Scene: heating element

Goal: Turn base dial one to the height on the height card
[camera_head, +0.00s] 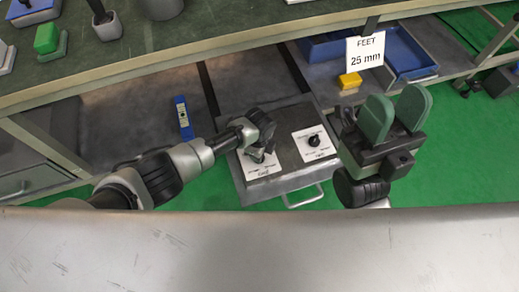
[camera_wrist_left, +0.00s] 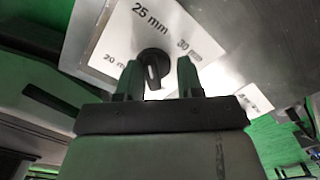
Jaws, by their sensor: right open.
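The height card (camera_head: 366,52) in the head view reads "FEET 25 mm". Below it, a grey base box (camera_head: 283,183) carries two white dial cards, each with a black dial. My left gripper (camera_head: 262,148) is over the left card (camera_head: 263,172) and mostly hides its dial. In the left wrist view, the black dial (camera_wrist_left: 153,66) lies between the two green fingertips of my left gripper (camera_wrist_left: 159,72), which are apart with a gap beside it. The card there (camera_wrist_left: 125,28) shows 20, 25 and 30 mm. My right gripper (camera_head: 395,108) is open and empty, right of the box.
The right dial (camera_head: 315,141) sits on its own card. A handle (camera_head: 303,199) sticks out from the box front. A blue tray (camera_head: 405,55), a yellow block (camera_head: 350,81) and a blue strip (camera_head: 185,118) lie around it. The workbench edge (camera_head: 200,65) runs above.

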